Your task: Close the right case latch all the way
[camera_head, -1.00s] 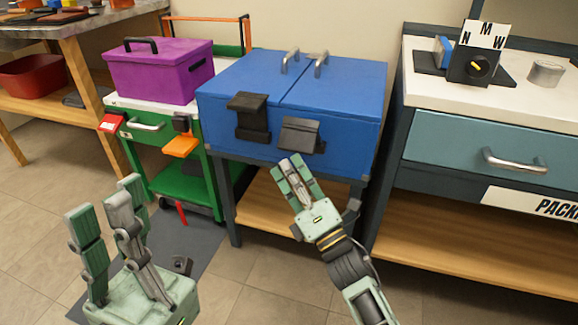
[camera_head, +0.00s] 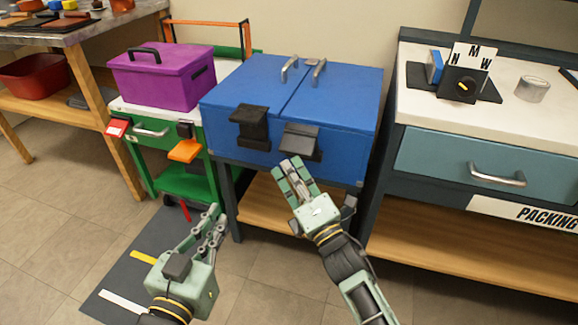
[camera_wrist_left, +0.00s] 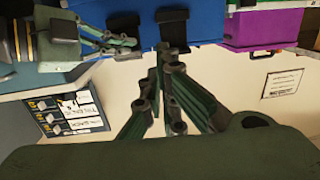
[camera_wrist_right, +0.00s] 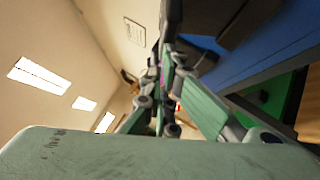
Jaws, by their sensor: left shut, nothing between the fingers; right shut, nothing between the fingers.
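The blue case (camera_head: 300,95) stands on a dark-legged stand, with two lids and a grey handle on each. The right latch (camera_head: 300,140) is a black-grey flap on the front face, tilted out from it. The left latch (camera_head: 251,126) also sticks out from the front. My right gripper (camera_head: 290,168) is shut and empty, its fingertips just below the right latch; whether they touch it I cannot tell. My left gripper (camera_head: 213,218) is shut and empty, low in front of the stand, apart from the case. The left wrist view shows the latches (camera_wrist_left: 122,27) upside down.
A purple box (camera_head: 165,78) sits on a green cart (camera_head: 190,184) to the left.

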